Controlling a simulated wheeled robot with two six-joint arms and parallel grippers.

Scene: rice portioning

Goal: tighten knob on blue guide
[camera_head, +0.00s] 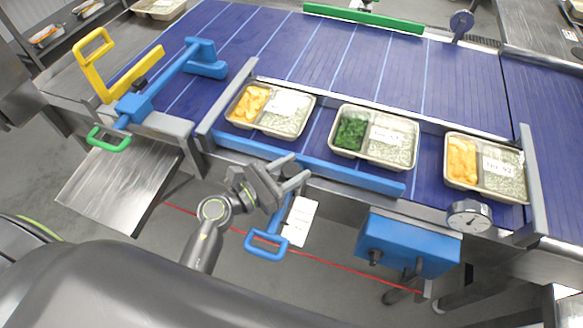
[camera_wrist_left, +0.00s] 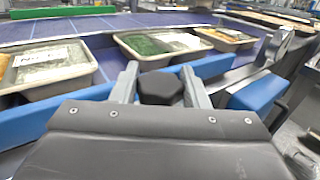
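The blue guide (camera_head: 340,172) is a long rail along the front edge of the conveyor; it also shows in the left wrist view (camera_wrist_left: 50,112). My left gripper (camera_head: 296,169) is at the front side of this guide, left of its middle. In the left wrist view, a black faceted knob (camera_wrist_left: 160,88) sits between the two grey fingers of my left gripper (camera_wrist_left: 161,80), with a finger close against each side. The gripper appears shut on it. In the head view the knob is hidden by the gripper. My right gripper is not in view.
Trays of food (camera_head: 270,109) (camera_head: 374,136) (camera_head: 486,167) stand on the blue belt (camera_head: 330,60) behind the guide. A blue handle (camera_head: 266,244) and white tag (camera_head: 300,221) hang below the gripper. A dial gauge (camera_head: 469,216) and blue box (camera_head: 405,244) are right.

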